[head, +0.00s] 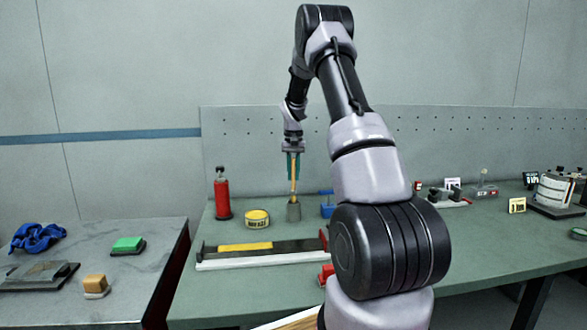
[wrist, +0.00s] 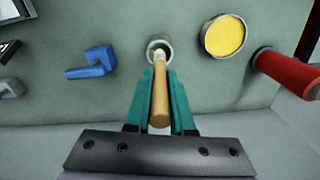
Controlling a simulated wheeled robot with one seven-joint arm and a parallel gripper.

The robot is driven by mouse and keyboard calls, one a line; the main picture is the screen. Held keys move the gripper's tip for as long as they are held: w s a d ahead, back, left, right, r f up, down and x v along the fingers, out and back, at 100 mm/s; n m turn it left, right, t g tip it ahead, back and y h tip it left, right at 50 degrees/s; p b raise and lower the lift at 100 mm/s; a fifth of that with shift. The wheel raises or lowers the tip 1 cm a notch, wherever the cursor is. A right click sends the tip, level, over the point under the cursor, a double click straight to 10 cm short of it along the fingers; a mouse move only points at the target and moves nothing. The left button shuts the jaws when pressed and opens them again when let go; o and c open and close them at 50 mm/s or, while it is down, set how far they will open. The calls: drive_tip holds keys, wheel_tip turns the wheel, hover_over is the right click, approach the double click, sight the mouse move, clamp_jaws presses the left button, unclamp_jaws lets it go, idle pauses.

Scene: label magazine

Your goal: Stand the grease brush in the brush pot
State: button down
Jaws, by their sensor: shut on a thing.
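The grease brush (head: 294,185) has a wooden handle and hangs upright, lower end down, in my gripper (head: 293,157). In the wrist view the brush (wrist: 160,104) lies between the green fingers of my gripper (wrist: 160,74), which are shut on it. The brush pot (head: 294,212) is a small grey cup standing on the green bench. In the wrist view the pot's rim (wrist: 151,42) shows just beyond the brush's pale lower end. That end is at the pot's mouth; I cannot tell whether it is inside or just above.
A yellow tin (head: 257,218) and a red bottle (head: 222,195) stand left of the pot. A blue object (head: 327,210) lies close on its right. A long tray with a yellow strip (head: 245,247) lies in front.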

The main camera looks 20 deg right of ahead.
sight(293, 159)
drive_tip(key=shift+f, duration=2)
drive_tip(key=c, duration=0.7)
unclamp_jaws()
drive_tip(key=shift+r, duration=0.1)
wheel_tip(293, 159, up, 11)
drive_tip(key=shift+f, duration=0.2)
